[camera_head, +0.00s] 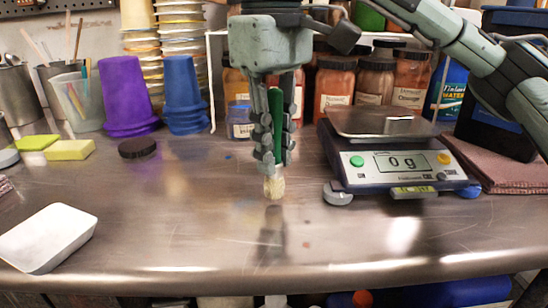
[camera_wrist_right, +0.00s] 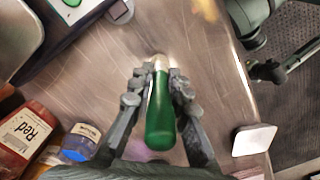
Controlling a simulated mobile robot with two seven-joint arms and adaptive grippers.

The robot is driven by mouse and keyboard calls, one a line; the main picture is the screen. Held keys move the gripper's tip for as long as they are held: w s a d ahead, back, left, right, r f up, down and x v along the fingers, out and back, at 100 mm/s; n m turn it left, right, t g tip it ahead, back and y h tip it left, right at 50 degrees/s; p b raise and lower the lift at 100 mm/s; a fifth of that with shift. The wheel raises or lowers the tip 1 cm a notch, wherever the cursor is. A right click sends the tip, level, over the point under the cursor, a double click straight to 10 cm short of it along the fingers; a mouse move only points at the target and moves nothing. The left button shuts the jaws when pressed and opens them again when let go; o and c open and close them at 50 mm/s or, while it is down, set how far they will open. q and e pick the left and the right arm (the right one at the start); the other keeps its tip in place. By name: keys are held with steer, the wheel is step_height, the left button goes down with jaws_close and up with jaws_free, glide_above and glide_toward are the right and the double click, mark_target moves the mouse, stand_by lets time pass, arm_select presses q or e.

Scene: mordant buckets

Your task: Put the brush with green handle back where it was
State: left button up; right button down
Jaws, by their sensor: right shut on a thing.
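The brush with green handle (camera_head: 276,122) is upright between the fingers of my right gripper (camera_head: 270,150), bristles down. Its pale bristles (camera_head: 274,188) are just above or touching the metal bench; I cannot tell which. In the right wrist view the green handle (camera_wrist_right: 160,125) points toward the camera, and the right gripper's fingers (camera_wrist_right: 158,88) close on the brush from both sides. My left gripper is not recognisable in the head view.
A scale (camera_head: 400,165) reading 0 g stands right of the brush. Pigment jars (camera_head: 335,85) line the back. Purple (camera_head: 128,95) and blue (camera_head: 185,95) bucket stacks, sponges (camera_head: 70,150), a black disc (camera_head: 137,148) and a white tray (camera_head: 48,238) are left. The front middle is clear.

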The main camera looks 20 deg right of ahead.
mark_target(273, 87)
arm_select(q)
steer(key=shift+s+r, duration=0.1)
steer(key=shift+r, duration=0.15)
arm_select(e)
steer(key=shift+f, duration=0.55)
arm_select(q)
steer(key=shift+r, duration=0.1)
arm_select(e)
steer(key=shift+f, duration=0.2)
steer(key=c, duration=1.5)
jaws_free()
arm_select(q)
steer(key=shift+r, duration=0.1)
arm_select(e)
steer(key=shift+o, duration=0.2)
steer(key=shift+r, duration=0.1)
